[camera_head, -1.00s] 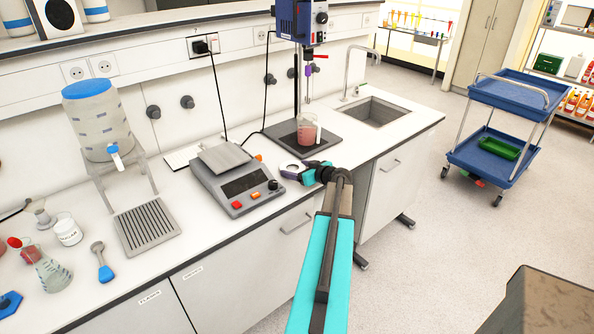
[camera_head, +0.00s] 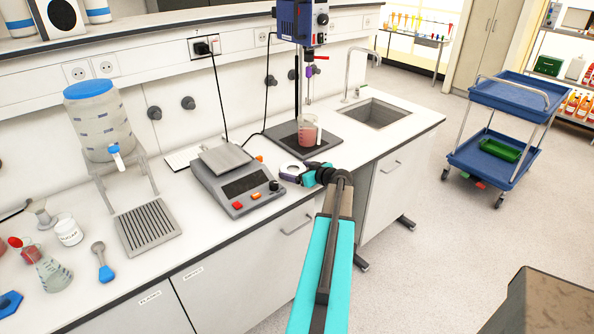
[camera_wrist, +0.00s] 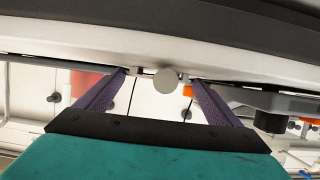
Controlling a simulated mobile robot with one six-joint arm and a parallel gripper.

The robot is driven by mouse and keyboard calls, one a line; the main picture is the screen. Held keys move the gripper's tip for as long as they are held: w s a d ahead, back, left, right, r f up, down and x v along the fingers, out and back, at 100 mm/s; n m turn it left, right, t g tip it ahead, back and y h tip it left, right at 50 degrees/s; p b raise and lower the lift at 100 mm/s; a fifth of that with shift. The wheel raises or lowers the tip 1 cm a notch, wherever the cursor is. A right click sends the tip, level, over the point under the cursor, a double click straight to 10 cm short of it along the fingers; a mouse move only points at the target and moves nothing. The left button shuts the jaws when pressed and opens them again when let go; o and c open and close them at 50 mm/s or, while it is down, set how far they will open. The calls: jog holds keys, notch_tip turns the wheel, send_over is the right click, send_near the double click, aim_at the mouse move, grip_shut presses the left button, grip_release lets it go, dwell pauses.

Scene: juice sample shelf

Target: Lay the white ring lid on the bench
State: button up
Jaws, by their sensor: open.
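The white ring lid (camera_head: 289,168) shows in the head view just past the tip of my gripper (camera_head: 294,173), over the bench top right of the balance. It looks flat and on or very close to the bench; exact contact cannot be told. My gripper is open, with dark purple fingers close to the lid's near right side. In the wrist view the fingers of my gripper (camera_wrist: 159,76) stand apart, with a pale round knob (camera_wrist: 166,80) showing between their tips. I cannot tell whether this knob belongs to the lid.
A balance (camera_head: 238,182) stands close on the left. A stirrer stand with a beaker of pink liquid (camera_head: 308,130) is behind, and a sink (camera_head: 378,113) is to the right. The bench's front edge (camera_head: 255,220) runs close by.

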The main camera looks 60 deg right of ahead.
jog(key=shift+s+d+p, duration=0.15)
jog(key=shift+d+p, duration=0.1)
jog(key=shift+p, duration=0.25)
jog(key=b+v, duration=0.4)
jog(key=v, duration=0.8)
jog(key=shift+a+r, duration=0.15)
jog(key=shift+r, duration=0.05)
